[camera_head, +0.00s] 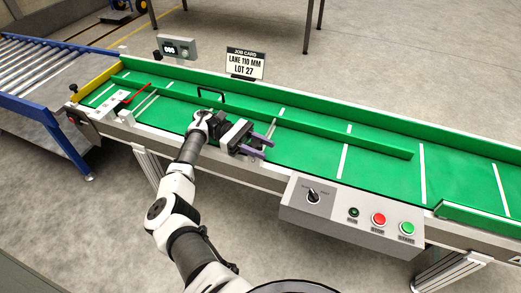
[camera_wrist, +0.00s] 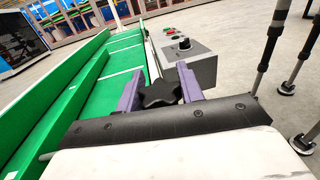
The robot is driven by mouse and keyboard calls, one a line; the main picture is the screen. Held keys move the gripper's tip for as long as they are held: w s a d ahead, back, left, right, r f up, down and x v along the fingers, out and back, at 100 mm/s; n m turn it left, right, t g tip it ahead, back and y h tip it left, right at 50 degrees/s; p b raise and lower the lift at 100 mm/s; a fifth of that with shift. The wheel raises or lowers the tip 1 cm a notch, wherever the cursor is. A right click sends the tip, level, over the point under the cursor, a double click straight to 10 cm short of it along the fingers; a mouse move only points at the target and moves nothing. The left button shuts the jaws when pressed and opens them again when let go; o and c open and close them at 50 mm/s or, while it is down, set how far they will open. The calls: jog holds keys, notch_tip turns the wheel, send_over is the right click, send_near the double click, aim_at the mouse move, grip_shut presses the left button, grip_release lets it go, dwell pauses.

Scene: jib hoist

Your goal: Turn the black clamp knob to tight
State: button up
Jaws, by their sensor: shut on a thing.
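The black clamp knob (camera_wrist: 159,94) is a lobed star shape in the middle of the wrist view. My gripper (camera_wrist: 160,90) has its two purple fingers on either side of it, shut on it. In the head view my gripper (camera_head: 263,143) is at the near edge of the green conveyor, its fingers pointing right. I cannot make out the knob clearly there, and no tightness mark shows.
A grey control box (camera_head: 350,218) with a selector and red and green buttons hangs on the near side, to the right. A green guide rail (camera_head: 330,132) with a black handle (camera_head: 211,92) runs along the belt. A red lever (camera_head: 134,94) is at left. A job card (camera_head: 245,64) stands behind.

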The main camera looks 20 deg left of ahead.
jog(key=shift+d, duration=0.15)
jog(key=o, duration=1)
jog(key=shift+a, duration=0.2)
